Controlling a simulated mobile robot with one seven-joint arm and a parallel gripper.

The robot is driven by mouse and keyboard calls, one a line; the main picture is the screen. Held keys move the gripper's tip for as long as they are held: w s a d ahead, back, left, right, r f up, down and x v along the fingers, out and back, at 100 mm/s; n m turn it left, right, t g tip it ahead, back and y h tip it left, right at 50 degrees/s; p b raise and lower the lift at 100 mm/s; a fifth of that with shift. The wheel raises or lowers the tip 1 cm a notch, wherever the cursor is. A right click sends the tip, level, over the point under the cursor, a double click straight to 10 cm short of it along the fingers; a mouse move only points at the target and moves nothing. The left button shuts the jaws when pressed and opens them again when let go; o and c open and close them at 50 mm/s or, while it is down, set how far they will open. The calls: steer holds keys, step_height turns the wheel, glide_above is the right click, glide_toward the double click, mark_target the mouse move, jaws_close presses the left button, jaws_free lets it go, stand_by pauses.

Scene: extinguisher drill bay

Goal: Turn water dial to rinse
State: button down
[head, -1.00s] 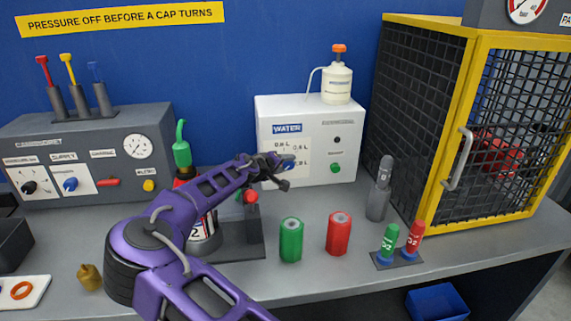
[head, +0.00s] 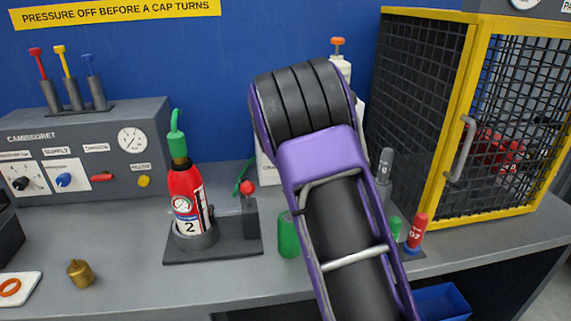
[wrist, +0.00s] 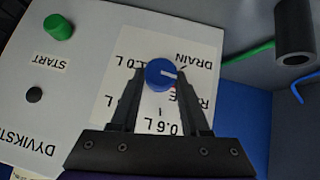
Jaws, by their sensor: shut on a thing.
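The blue water dial (wrist: 160,73) is on the white panel in the wrist view, which shows it upside down. My gripper (wrist: 161,84) is shut on the dial, one finger on each side. The dial's white mark points right, between the DRAIN label and a partly hidden label starting with R. The 1.0 L label is at upper left and 0.6 L is below, between the fingers. In the head view my arm hides the dial, my gripper and most of the white water unit (head: 266,168).
A green knob (wrist: 59,26) and a black knob (wrist: 34,95) sit on the same panel. A red extinguisher (head: 186,195) stands in a holder left of my arm. A green cylinder (head: 288,238) is beside my arm. A yellow-framed cage (head: 450,130) stands at right.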

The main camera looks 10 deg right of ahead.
steer(key=shift+d+f+m+y+b, duration=0.15)
steer(key=shift+m+y+b, duration=0.15)
steer(key=shift+y+b, duration=0.35)
steer(key=shift+b, duration=0.5)
steer(key=shift+c, duration=1.9)
jaws_free()
steer(key=p+v, duration=0.1)
steer(key=v, duration=1.6)
steer(key=shift+s+r, duration=0.2)
steer(key=shift+r, duration=0.05)
